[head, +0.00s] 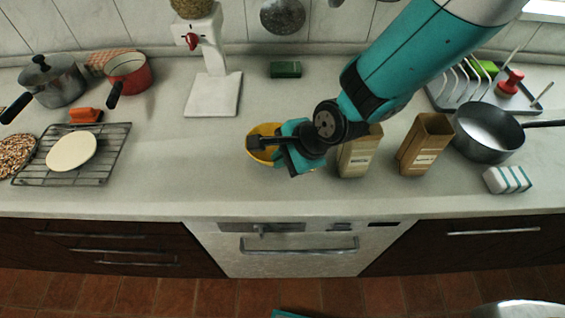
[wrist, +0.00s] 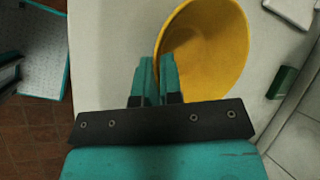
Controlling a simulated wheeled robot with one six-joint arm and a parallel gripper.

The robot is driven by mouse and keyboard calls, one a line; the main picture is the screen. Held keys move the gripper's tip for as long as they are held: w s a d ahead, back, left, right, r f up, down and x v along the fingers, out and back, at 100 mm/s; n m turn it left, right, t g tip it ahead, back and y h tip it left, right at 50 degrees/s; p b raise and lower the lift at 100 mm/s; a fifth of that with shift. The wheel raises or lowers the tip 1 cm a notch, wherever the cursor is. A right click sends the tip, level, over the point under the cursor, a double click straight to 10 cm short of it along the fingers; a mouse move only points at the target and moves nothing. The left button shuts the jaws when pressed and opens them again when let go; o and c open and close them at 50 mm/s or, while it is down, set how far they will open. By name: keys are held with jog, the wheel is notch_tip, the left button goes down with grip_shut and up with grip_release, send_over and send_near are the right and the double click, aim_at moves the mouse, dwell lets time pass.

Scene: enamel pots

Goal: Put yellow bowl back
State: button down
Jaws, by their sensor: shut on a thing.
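The yellow bowl (head: 258,155) is at the middle of the counter in the head view, partly hidden behind my gripper (head: 270,148). In the wrist view the yellow bowl (wrist: 212,45) shows its inside and fills the upper middle. My gripper's teal fingers (wrist: 155,75) are close together at the bowl's left rim, and the gripper is shut on that rim. The bowl looks tilted in the wrist view. I cannot tell whether its base touches the counter (head: 170,185).
Two brown cartons (head: 358,155) (head: 425,145) stand just right of my gripper. A dark pan (head: 488,132), dish rack (head: 470,85) and striped cloth (head: 507,180) are farther right. A white scale-like stand (head: 213,92) and green block (head: 286,69) are behind. A wire rack (head: 110,160) is left.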

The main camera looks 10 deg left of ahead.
jog(key=shift+f, duration=1.45)
jog(key=c, duration=1.3)
grip_release()
jog(key=b+v, duration=0.1)
jog(key=v, duration=1.1)
jog(key=shift+d+r+b, duration=0.1)
jog(key=shift+b, duration=0.3)
jog(key=s+d+r+n, duration=0.4)
jog(key=d+n, duration=0.1)
jog(key=s+d+r+n+h, duration=0.1)
jog(key=s+d+r+n, duration=0.3)
jog(key=d+r+n, duration=0.1)
jog(key=s+d+r+n+g+h, duration=0.1)
jog(key=s+d+r+n, duration=0.3)
jog(key=d+n, duration=0.3)
jog(key=shift+d+r, duration=0.15)
jog(key=shift+r, duration=0.45)
